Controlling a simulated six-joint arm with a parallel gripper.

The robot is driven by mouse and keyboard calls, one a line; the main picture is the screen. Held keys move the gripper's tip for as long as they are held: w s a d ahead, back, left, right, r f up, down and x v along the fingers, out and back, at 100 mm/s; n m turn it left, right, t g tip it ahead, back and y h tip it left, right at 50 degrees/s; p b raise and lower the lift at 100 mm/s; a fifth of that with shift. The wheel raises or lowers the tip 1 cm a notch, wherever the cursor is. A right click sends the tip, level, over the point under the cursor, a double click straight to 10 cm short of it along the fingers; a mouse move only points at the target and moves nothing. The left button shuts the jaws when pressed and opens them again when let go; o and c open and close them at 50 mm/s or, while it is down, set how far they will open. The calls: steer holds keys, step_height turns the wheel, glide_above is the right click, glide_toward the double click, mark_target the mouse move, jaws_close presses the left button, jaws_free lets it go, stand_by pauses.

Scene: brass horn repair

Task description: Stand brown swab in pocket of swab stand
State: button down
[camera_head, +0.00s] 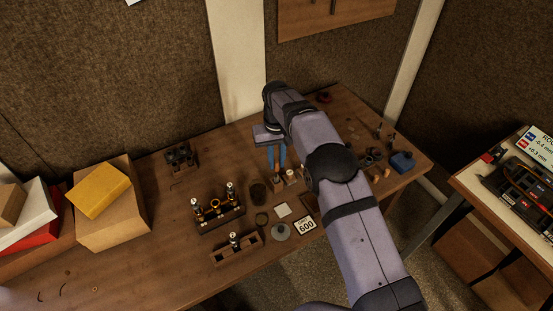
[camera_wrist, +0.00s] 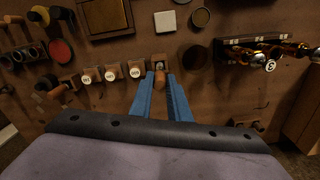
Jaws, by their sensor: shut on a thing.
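My gripper (camera_wrist: 160,82) points down at the workbench, its two blue fingers closed around a small brown piece that looks like the brown swab (camera_wrist: 160,79). In the head view my gripper (camera_head: 277,168) is over the middle of the bench, with the brown swab (camera_head: 278,179) below the fingertips. A row of small wooden blocks with pale labelled faces (camera_wrist: 113,73) lies just left of the fingertips in the wrist view. I cannot tell whether this row is the swab stand, nor whether the swab touches anything. No pocket opening is clear.
A dark round cup (camera_head: 258,192) stands close by the gripper. A rack with brass parts (camera_head: 217,212) and a smaller wooden holder (camera_head: 236,246) stand to the left. Boxes (camera_head: 110,215) fill the left end.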

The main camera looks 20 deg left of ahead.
steer(key=shift+f+b, duration=0.9)
steer(key=shift+f, duration=0.75)
steer(key=c, duration=1.3)
jaws_free()
steer(key=shift+r, duration=0.15)
steer(key=shift+r+p, duration=1.95)
steer(key=shift+r, duration=1.45)
